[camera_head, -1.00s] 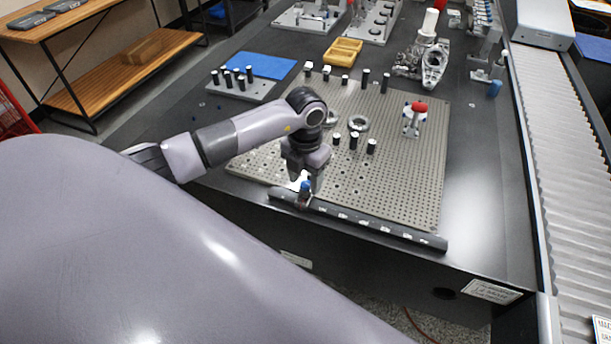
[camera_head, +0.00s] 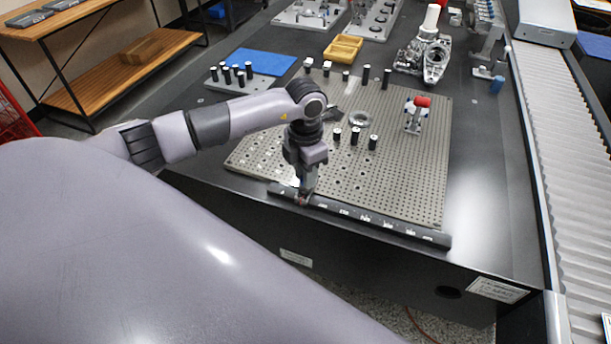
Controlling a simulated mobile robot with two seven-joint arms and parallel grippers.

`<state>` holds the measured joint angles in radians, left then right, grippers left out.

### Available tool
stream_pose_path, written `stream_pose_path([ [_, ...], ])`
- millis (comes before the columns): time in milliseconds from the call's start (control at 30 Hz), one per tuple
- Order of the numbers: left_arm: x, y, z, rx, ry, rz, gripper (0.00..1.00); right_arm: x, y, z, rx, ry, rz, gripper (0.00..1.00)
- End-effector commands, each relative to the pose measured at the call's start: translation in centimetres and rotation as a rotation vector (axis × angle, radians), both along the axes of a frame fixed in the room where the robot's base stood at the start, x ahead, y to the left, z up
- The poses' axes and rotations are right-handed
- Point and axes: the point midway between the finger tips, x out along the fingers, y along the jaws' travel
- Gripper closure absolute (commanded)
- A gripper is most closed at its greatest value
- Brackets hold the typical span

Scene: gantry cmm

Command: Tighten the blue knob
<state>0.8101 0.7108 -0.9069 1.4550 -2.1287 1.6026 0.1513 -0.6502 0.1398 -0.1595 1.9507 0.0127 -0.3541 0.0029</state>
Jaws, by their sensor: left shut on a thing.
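My left gripper (camera_head: 303,194) points down at the left part of the black rail that runs along the front edge of the perforated plate. Its fingers are shut around the spot of the blue knob, which they now hide almost wholly. The black rail (camera_head: 372,230) carries small white labels. The perforated plate (camera_head: 405,180) lies flat on the dark table. My right gripper is not in view.
Several black posts (camera_head: 354,136) and a red-topped clamp (camera_head: 417,112) stand on the plate. A blue mat (camera_head: 262,62), a yellow tray (camera_head: 343,47) and a metal casting (camera_head: 424,58) lie behind. A roller conveyor (camera_head: 565,170) runs along the right.

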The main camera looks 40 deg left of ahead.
Motion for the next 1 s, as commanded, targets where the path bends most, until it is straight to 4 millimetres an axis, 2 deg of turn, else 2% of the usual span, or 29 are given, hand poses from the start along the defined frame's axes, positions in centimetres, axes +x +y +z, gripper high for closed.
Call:
stream_pose_path([
  [367, 0.0, 0.0, 0.1, -0.001, -0.002, -0.038, 1.00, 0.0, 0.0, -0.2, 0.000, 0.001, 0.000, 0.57],
  [400, 0.1, 0.0, 0.1, -0.001, -0.002, -0.038, 0.67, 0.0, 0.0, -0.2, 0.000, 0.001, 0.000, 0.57],
  [467, 0.1, 0.0, 0.1, -0.001, -0.002, -0.037, 0.47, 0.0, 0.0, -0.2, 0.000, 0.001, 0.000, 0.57],
  [767, 0.0, 0.0, 0.2, -0.001, -0.002, -0.037, 0.47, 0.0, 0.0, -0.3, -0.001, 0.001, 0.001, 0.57],
  [867, 0.1, 0.0, 0.9, 0.001, -0.004, -0.037, 0.47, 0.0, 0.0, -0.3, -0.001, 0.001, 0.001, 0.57],
  [1000, 0.1, 0.0, 3.2, 0.000, -0.006, -0.037, 0.47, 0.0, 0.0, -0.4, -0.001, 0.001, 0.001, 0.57],
])
